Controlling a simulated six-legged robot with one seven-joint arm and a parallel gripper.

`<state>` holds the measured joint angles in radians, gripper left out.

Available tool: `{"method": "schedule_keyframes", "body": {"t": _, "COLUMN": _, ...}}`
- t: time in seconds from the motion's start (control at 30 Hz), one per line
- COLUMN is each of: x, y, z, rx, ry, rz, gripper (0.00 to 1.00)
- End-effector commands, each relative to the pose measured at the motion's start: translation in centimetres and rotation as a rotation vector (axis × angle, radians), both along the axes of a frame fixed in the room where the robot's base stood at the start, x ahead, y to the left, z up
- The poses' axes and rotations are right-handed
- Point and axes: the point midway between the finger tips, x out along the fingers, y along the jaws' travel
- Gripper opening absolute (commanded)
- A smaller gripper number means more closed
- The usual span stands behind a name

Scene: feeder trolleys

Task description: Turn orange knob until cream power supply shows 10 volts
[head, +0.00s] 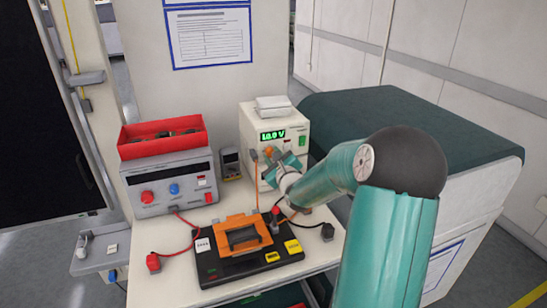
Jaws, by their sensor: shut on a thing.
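The cream power supply (253,118) stands at the back right of the bench. Its green display (272,135) reads what looks like 10.0 V. My gripper (272,163) is at the lower front of this supply, shut on the orange knob. The knob is mostly hidden by the gripper; a small orange patch shows at its edge. My teal arm reaches in from the right.
A grey power supply (146,199) with red and blue knobs stands on the left, a red bin (130,151) on top. A black test fixture with an orange clamp (222,252) lies in front, with cables around it. A dark green-topped cabinet (430,125) stands right.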

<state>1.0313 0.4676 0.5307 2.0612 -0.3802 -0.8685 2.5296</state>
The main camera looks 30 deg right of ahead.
Motion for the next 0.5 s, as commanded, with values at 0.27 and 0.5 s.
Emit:
{"method": "schedule_keyframes", "body": {"t": 0.27, "x": -0.05, "y": -0.03, "z": -0.06, "rx": 0.033, "ry": -0.008, "rz": -0.001, "gripper": 0.06}}
{"method": "schedule_keyframes", "body": {"t": 0.5, "x": -0.05, "y": -0.02, "z": -0.06, "rx": 0.033, "ry": -0.007, "rz": -0.001, "gripper": 0.06}}
